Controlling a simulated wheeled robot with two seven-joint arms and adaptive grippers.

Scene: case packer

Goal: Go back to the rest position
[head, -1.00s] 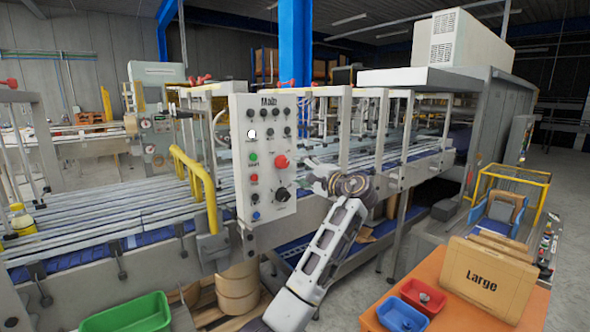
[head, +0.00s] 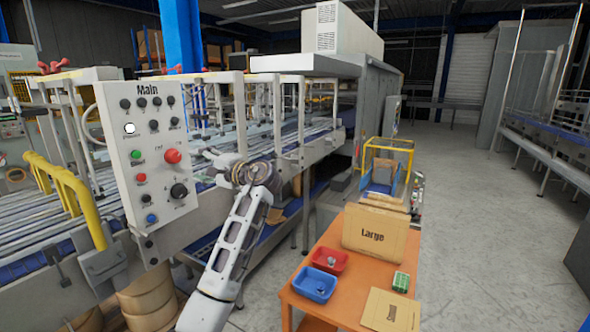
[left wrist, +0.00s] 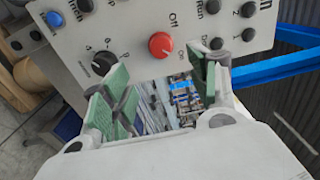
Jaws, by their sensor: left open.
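The grey "Main" control panel (head: 150,180) stands at the left of the head view, with a red knob (head: 172,156), a black dial and several small buttons. My left gripper (head: 207,158) is just right of the panel's edge in the head view, its arm rising from the bottom. In the left wrist view my left gripper (left wrist: 158,95) has its green-padded fingers spread apart with nothing between them. The panel (left wrist: 130,50) spans the top of that view, with the red knob (left wrist: 161,45) beyond the fingers. My right gripper is in neither view.
A conveyor line (head: 290,147) runs behind the panel, with yellow rails (head: 75,190) at left. An orange table (head: 328,287) at lower right holds a "Large" carton (head: 375,232), a red bin (head: 328,261) and a blue bin (head: 314,284). The floor (head: 465,220) at right is clear.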

